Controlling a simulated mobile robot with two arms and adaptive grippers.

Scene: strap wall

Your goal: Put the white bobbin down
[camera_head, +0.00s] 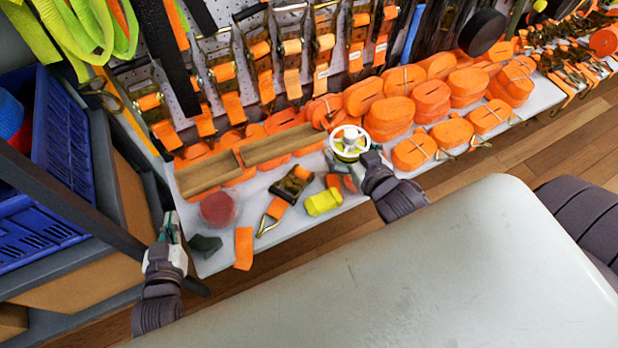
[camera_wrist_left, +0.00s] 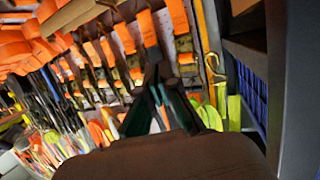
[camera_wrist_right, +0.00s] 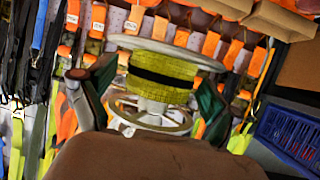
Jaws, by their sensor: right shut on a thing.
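The white bobbin (camera_head: 349,143) is a spool with white rims and a yellow winding. My right gripper (camera_head: 372,160) is shut on it and holds it over the white shelf (camera_head: 330,212); the height above the shelf is hard to tell. In the right wrist view the bobbin (camera_wrist_right: 160,75) is between the two fingers, with a dark band around its yellow winding. My left gripper (camera_head: 170,226) is beside the shelf's left end. In the left wrist view its fingers (camera_wrist_left: 153,80) come together with nothing seen between them.
On the shelf are a red disc (camera_head: 218,208), a yellow block (camera_head: 322,202), a ratchet buckle (camera_head: 291,185), an orange strap piece (camera_head: 243,248) and a dark grey piece (camera_head: 205,245). A brown wooden tray (camera_head: 185,183) and orange strap rolls (camera_head: 432,95) lie behind. A blue crate (camera_head: 40,225) stands left.

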